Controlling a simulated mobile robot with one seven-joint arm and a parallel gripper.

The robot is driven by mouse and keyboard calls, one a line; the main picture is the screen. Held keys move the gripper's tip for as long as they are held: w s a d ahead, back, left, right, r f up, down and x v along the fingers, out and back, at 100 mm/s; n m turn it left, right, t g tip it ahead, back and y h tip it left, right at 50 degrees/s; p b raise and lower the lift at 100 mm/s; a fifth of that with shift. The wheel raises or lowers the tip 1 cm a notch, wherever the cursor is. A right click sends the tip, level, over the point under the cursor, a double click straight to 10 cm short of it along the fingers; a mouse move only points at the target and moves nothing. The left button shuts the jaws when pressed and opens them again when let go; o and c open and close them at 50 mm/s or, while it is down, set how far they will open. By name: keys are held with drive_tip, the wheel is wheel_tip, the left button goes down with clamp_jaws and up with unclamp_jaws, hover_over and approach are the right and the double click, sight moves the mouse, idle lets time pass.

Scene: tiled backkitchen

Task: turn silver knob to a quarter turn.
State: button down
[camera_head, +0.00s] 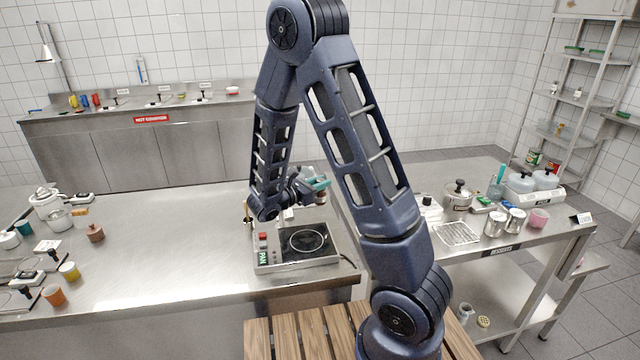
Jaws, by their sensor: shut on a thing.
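A metal hot plate unit (325,258) with a dark top and a round ring stands near the right end of the long steel counter. My arm comes down over the back of the unit. My gripper (312,187), with a teal part near it, is small and partly hidden behind my arm links. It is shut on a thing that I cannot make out.
The steel counter (180,265) has clear room left of the unit. Cups and a white machine (48,207) stand at its left. A steel table (545,238) on the right holds a pot (458,196), a wire rack (456,233) and tins. A slatted wooden surface (290,340) is in front.

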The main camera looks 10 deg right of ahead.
sight(320, 179)
drive_tip(key=c, duration=1.3)
unclamp_jaws()
drive_tip(key=shift+o, duration=0.2)
wheel_tip(320, 179, up, 20)
